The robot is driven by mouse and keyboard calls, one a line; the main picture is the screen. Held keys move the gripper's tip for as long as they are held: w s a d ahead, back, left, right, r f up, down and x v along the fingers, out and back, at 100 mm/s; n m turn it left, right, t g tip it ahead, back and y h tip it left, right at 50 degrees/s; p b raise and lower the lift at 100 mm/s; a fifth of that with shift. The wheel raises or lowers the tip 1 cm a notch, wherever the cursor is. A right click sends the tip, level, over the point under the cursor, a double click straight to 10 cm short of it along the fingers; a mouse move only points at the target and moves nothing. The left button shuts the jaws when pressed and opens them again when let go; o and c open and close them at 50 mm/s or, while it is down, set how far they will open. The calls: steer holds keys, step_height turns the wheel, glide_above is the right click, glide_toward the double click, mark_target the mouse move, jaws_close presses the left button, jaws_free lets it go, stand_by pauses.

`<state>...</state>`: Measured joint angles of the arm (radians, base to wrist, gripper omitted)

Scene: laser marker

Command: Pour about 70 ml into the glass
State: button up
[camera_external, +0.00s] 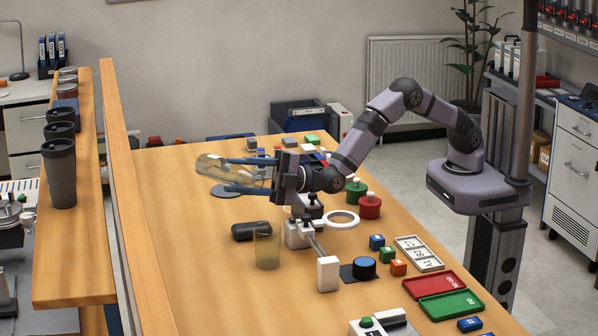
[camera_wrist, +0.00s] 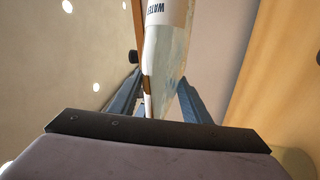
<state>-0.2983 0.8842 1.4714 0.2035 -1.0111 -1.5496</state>
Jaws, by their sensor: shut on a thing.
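My gripper (camera_external: 228,175) is shut on a clear bottle (camera_external: 213,166), its blue fingers on either side. The bottle lies almost level in the air above the bench. In the wrist view the bottle (camera_wrist: 166,50) shows a white label with part of the word "WATER", between the two fingers (camera_wrist: 155,100). Which end is its mouth, and its water level, I cannot tell. The glass (camera_external: 267,250) stands upright on the bench, lower and nearer the camera than the bottle. I see no stream of liquid and cannot make out any liquid in the glass.
A dark rounded object (camera_external: 250,231) lies just behind the glass. A metal bar fixture with white blocks (camera_external: 327,273) stands to its right. A wooden partition (camera_external: 122,190) runs along the bench's left side. Small coloured blocks and trays (camera_external: 450,304) lie to the right.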

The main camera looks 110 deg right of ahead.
steer(key=shift+r+n+t+y+b, duration=0.35)
steer(key=shift+r+n+b, duration=0.3)
steer(key=shift+r+n, duration=0.35)
steer(key=shift+f, duration=0.15)
steer(key=shift+w+d, duration=0.75)
steer(key=shift+w+d+n, duration=0.1)
steer(key=shift+d+n, duration=0.2)
steer(key=shift+d, duration=0.2)
steer(key=shift+y, duration=0.25)
steer(key=shift+d+r+n+b, duration=0.25)
steer(key=shift+r+n+b, duration=0.05)
steer(key=shift+b, duration=0.1)
stand_by(0.7)
steer(key=shift+d, duration=0.15)
